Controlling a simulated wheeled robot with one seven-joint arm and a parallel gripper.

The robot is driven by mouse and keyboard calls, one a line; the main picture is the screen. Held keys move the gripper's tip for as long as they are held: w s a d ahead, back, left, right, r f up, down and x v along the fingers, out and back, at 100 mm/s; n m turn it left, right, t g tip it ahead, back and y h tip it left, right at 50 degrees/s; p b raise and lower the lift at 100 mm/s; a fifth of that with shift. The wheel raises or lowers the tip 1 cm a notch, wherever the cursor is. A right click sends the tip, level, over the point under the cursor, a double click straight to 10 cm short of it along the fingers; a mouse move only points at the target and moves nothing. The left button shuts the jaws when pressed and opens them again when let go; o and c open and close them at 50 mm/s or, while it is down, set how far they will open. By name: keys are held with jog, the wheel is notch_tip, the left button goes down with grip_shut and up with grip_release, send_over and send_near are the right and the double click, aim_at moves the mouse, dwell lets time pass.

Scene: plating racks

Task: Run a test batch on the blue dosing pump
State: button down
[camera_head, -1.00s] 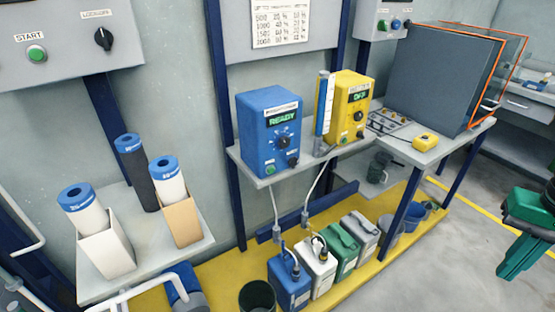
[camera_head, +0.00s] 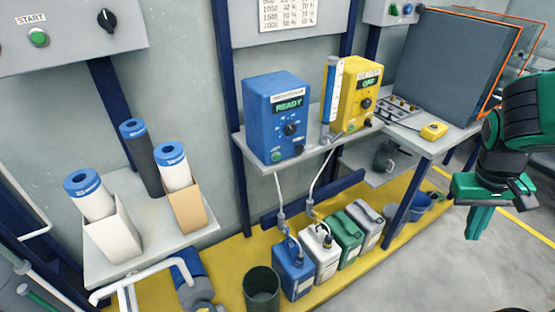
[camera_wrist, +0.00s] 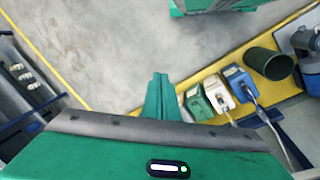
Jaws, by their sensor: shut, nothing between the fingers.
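The blue dosing pump (camera_head: 270,112) stands on the grey shelf in the head view. Its display reads READY, with a dark knob (camera_head: 291,129) and a green button (camera_head: 276,156) on its front. A yellow pump (camera_head: 357,98), its display reading OFF, stands to its right beside a clear tube with blue liquid (camera_head: 331,88). My gripper (camera_head: 480,222) is at the right of the head view, over the floor and well apart from the blue pump. Its green fingers are together and empty, and they also show in the wrist view (camera_wrist: 157,98).
Blue (camera_head: 294,270), white (camera_head: 321,255), green and grey canisters stand on the yellow platform with a dark bucket (camera_head: 261,288). Filter cartridges (camera_head: 90,195) stand on the left shelf. A large grey panel (camera_head: 443,65) stands at the back right. A yellow box (camera_head: 434,130) lies on the right table. The floor below my gripper is clear.

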aim_at(277, 157)
jog(key=w+a+f+n+t+h, duration=0.35)
jog(key=w+a+n, duration=0.2)
jog(key=w, duration=0.25)
jog(key=w+a+f+n+t+h, duration=0.2)
jog(key=w+a+f+n, duration=0.3)
jog(key=w, duration=0.4)
jog(key=w+a+n+t+y, duration=0.2)
jog(key=a+n+t, duration=0.3)
jog(key=a, duration=0.8)
jog(key=w+a+n+t+y, duration=0.2)
jog(key=a+n+t, duration=0.3)
jog(key=a+n, duration=0.4)
jog(key=a+y, duration=0.1)
jog(key=a, duration=0.4)
jog(key=shift+a+r, duration=0.2)
jog(key=shift+r, duration=0.1)
jog(key=shift+n+y, duration=0.25)
jog(key=shift+w+a, duration=0.8)
jog(key=shift+w, duration=0.4)
jog(key=shift+w+a, duration=0.85)
jog(key=shift+w, duration=0.4)
jog(key=shift+w+a, duration=0.8)
jog(key=shift+w, duration=0.4)
jog(key=shift+w+a, duration=0.2)
